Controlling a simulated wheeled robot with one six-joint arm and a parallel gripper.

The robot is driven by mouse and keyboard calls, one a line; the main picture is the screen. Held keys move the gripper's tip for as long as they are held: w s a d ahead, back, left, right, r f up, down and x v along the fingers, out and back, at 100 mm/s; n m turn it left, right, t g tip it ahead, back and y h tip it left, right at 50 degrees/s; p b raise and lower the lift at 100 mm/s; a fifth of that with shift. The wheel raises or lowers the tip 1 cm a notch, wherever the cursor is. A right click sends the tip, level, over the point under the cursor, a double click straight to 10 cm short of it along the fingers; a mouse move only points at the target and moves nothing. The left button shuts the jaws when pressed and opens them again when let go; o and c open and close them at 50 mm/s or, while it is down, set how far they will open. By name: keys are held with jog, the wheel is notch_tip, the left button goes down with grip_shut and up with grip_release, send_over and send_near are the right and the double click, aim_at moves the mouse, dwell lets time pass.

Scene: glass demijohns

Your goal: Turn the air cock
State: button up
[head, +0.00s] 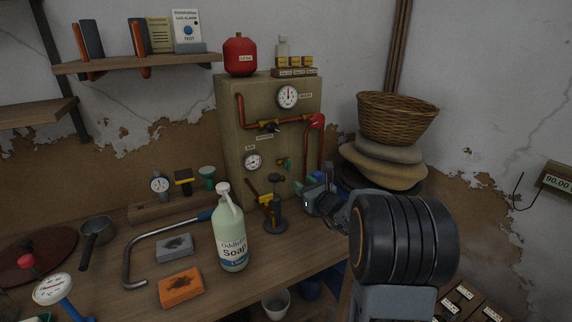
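A tan panel box (232,115) stands at the back of the bench with copper pipes, two gauges and small valves. A dark-handled valve (270,127) is on the upper pipe and a red one (316,121) at its right end. A small green valve (284,163) is right of the lower gauge (253,161). In front stands a dark burner-like stand (276,213) with a yellow part (266,198). The labels are too small to read, so I cannot tell which valve is the air cock. My gripper (306,196) is right of the stand, apparently empty; its fingers are unclear.
A soap bottle (232,235), an orange box (180,287), a grey box (175,247) and a bent metal tube (150,245) are on the bench, left of the stand. A wicker basket (396,117) on stacked sacks (385,165) is at the right. A white cup (276,303) is below the bench edge.

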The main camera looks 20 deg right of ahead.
aim_at(288, 171)
jog(key=shift+m+h, duration=0.4)
jog(key=shift+m, duration=0.3)
jog(key=shift+w+d+f+p, duration=0.1)
jog(key=shift+w+p, duration=0.6)
jog(key=shift+w, duration=2.9)
jog(key=shift+w+d+p, duration=0.1)
jog(key=shift+w+p, duration=0.55)
jog(key=shift+w, duration=2.9)
grip_shut()
